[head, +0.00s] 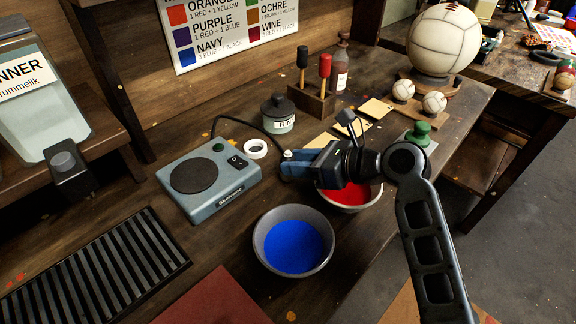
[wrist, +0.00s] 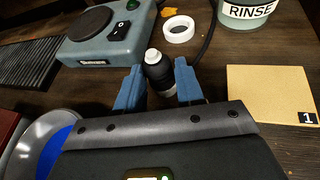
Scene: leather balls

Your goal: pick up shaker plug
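The shaker plug is a small black rounded piece with a white tip (wrist: 155,68), between the two blue fingers of my gripper (wrist: 158,85) in the wrist view. The fingers stand apart, one on each side of it, very close to its sides. I cannot tell whether they press on it. In the head view only the white tip (head: 288,153) shows at the end of my gripper (head: 290,167); the fingers hide the rest. The grey-blue shaker (head: 225,196) with a black round top stands left of my gripper, and a black cable (head: 238,122) runs behind it.
A white ring (head: 255,148) and a rinse jar (head: 278,113) stand behind the gripper. A bowl of blue paint (head: 270,262) is in front, and a bowl of red paint (head: 350,207) is under my arm. Tan cards (head: 377,108) lie to the right.

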